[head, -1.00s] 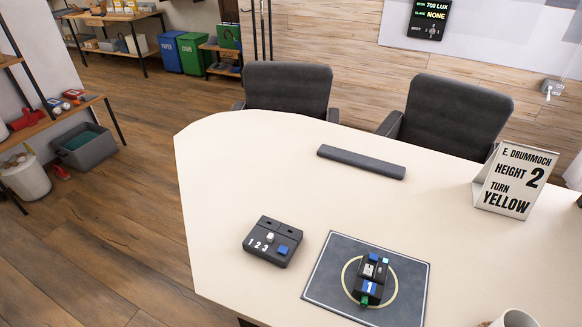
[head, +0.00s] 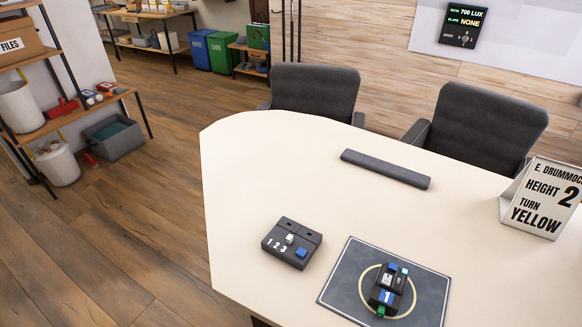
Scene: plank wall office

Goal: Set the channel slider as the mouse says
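A dark control box (head: 291,243) lies on the pale table, marked 1 2 3 along its front left. It has a white knob (head: 290,239) near the 3 and a blue block or button (head: 301,252) at its right. The mouse (head: 387,291) is a dark device on a blue-grey mat (head: 345,292), inside a yellow ring. It shows a blue patch with a white 1 (head: 387,296), a green part at its near end, and blue and cyan parts at its far end. Neither of my grippers shows in the head view.
A sign (head: 541,198) reads "E. DRUMMOC…, HEIGHT 2, TURN YELLOW". A dark bar (head: 386,169) lies across the table (head: 240,170). Two chairs (head: 316,92) stand behind it. Shelves and bins are at the left; the floor between is clear.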

